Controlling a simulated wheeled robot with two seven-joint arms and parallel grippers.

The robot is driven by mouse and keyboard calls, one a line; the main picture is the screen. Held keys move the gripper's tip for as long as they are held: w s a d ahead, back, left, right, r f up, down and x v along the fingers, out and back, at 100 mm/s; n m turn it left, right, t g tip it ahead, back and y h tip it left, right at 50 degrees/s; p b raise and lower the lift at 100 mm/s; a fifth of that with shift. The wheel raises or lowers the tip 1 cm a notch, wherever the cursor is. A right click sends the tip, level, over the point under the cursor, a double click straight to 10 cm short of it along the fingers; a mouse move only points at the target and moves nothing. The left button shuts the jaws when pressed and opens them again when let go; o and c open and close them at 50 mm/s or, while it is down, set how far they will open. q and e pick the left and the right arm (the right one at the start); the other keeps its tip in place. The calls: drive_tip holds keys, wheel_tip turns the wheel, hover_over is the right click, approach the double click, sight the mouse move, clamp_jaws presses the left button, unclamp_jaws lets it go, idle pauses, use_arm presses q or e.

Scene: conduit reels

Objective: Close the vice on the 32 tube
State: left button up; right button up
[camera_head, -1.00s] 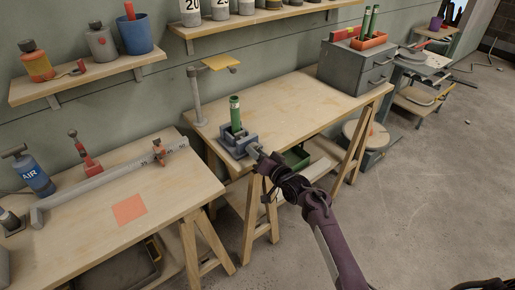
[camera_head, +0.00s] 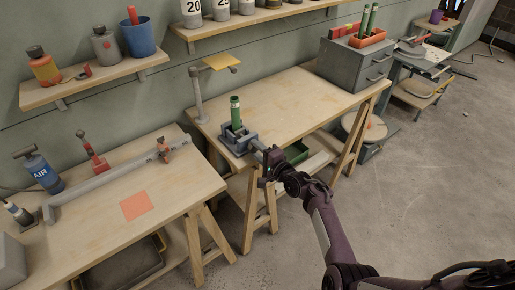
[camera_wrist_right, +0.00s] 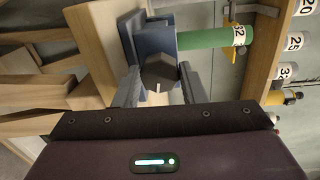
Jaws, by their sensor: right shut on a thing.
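The blue-grey vice (camera_head: 243,142) sits at the front left corner of the middle workbench, and also shows in the right wrist view (camera_wrist_right: 160,35). The green tube (camera_head: 235,111) stands upright in it; its label 32 can be read in the right wrist view (camera_wrist_right: 238,36). How tightly the jaws meet the tube cannot be told. My right gripper (camera_head: 264,155) is at the vice's front end. In the right wrist view its fingers (camera_wrist_right: 159,88) are shut on the dark faceted handle knob (camera_wrist_right: 158,72). My left gripper is not in view.
A lamp-like stand (camera_head: 197,95) rises behind the vice. A grey drawer cabinet (camera_head: 350,70) with an orange tray (camera_head: 367,38) stands at the bench's far right. The middle of the bench top is clear. The left bench (camera_head: 100,215) holds a long grey rail (camera_head: 105,178).

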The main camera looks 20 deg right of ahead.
drive_tip(key=shift+m+p, duration=0.5)
drive_tip(key=shift+m, duration=1.3)
drive_tip(key=o, duration=1)
drive_tip(key=shift+s, duration=0.15)
